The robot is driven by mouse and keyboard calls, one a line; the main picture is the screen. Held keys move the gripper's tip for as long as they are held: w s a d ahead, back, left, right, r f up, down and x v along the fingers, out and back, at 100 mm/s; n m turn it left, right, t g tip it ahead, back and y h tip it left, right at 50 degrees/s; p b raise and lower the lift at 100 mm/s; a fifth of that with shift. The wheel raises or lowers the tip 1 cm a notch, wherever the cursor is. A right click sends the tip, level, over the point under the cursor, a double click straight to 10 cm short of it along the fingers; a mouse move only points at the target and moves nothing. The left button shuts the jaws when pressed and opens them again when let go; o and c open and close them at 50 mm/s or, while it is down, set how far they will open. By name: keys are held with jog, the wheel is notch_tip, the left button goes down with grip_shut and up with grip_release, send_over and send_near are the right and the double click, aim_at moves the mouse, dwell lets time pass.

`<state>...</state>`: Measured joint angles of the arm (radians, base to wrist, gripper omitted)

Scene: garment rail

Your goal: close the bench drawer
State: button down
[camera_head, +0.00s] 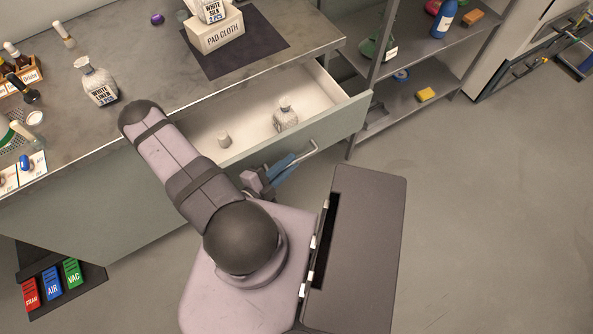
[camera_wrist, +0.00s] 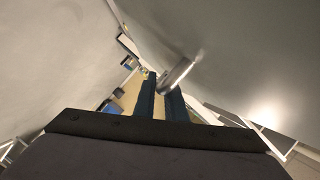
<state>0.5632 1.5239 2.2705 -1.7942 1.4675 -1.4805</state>
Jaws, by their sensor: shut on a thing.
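The bench drawer (camera_head: 345,118) stands open out of the grey bench (camera_head: 130,52) in the head view. Inside it are a small pale cylinder (camera_head: 224,140) and a labelled white pouch or bottle (camera_head: 285,116). The metal bar handle (camera_head: 311,149) is on the drawer front. My gripper (camera_head: 290,164) has blue fingers and is at the handle, in front of the drawer. In the wrist view the fingers (camera_wrist: 159,90) are shut on the handle (camera_wrist: 179,72). My arm hides the drawer's left part.
A pad cloth box (camera_head: 218,35) on a dark mat and a white linen bottle (camera_head: 96,82) stand on the bench top. A shelf rack (camera_head: 420,58) with several items stands right of the drawer. The floor (camera_head: 480,210) at right is clear.

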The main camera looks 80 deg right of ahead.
jog(key=b, duration=0.5)
send_over(253, 127)
jog(key=s, duration=0.1)
jog(key=shift+d, duration=0.25)
jog(key=shift+w+d+r, duration=0.1)
jog(key=shift+r, duration=0.05)
jog(key=shift+w, duration=0.1)
jog(key=c, duration=2.1)
grip_release()
jog(key=shift+w+a, duration=0.3)
jog(key=shift+a, duration=0.1)
jog(key=shift+b+v, duration=0.3)
jog(key=shift+v, duration=2.85)
jog(key=shift+s+a+r, duration=0.1)
jog(key=shift+s, duration=0.1)
